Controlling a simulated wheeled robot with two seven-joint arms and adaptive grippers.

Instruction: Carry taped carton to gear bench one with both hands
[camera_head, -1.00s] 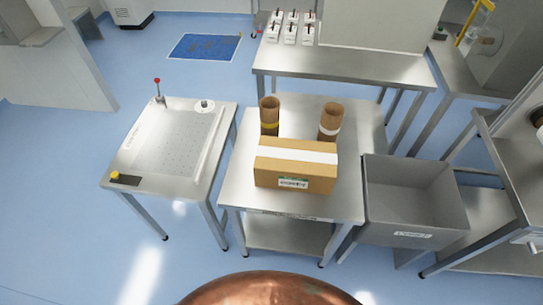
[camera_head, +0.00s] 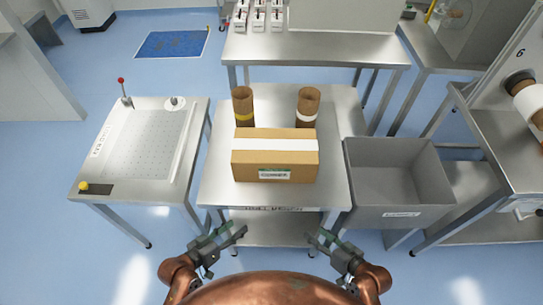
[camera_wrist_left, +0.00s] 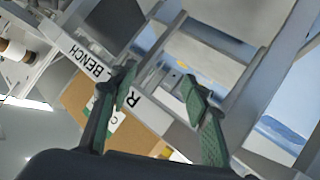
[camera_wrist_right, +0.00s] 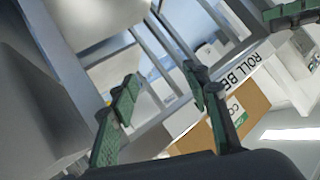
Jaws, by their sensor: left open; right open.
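The taped carton (camera_head: 275,165) is a brown box with a white tape band and a label on its front. It sits on a steel table (camera_head: 225,185) whose front edge label reads like "roll bench". My left gripper (camera_head: 238,232) and right gripper (camera_head: 312,234) are both open and empty, in front of the table's front edge and apart from the carton. The carton also shows in the left wrist view (camera_wrist_left: 82,95) and right wrist view (camera_wrist_right: 250,95), beyond the fingers. I cannot tell which table is gear bench one.
Two brown tubes (camera_head: 243,105) (camera_head: 308,105) stand behind the carton. A grey bin (camera_head: 395,212) stands right of the table. A perforated-plate table (camera_head: 140,150) with a red-knobbed post stands left. A longer bench (camera_head: 320,48) with white boxes is behind. Blue floor is open at left.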

